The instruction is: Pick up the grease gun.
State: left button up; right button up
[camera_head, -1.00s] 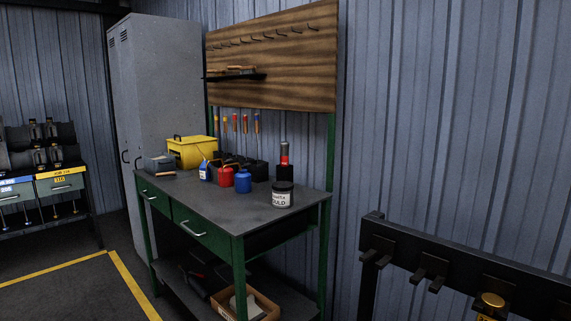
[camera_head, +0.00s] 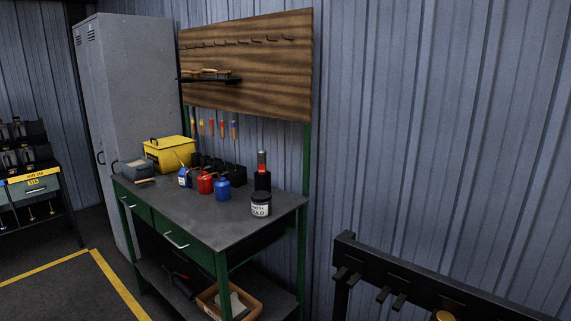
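I cannot make out for certain which thing is the grease gun. A dark, long object (camera_head: 181,278) lies on the lower shelf of the green workbench (camera_head: 190,223), in shadow, its shape hard to read. A black holder with a red-topped upright object (camera_head: 262,172) stands at the back right of the bench top. Blue (camera_head: 222,190) and red (camera_head: 205,184) cans with spouts stand to its left. Neither of my grippers shows in the view.
A yellow toolbox (camera_head: 168,153) is at the back left. A cardboard box (camera_head: 229,302) sits on the lower shelf. A black rack (camera_head: 420,287) stands at lower right. Open floor lies at front left.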

aim_at(262, 153)
jog(key=i+j+z, duration=0.1)
jog(key=z, duration=0.4)
jog(key=i+j+z, duration=0.1)
jog(key=z, duration=0.35)
jog(key=j+z, duration=0.3)
jog(key=z, duration=0.2)
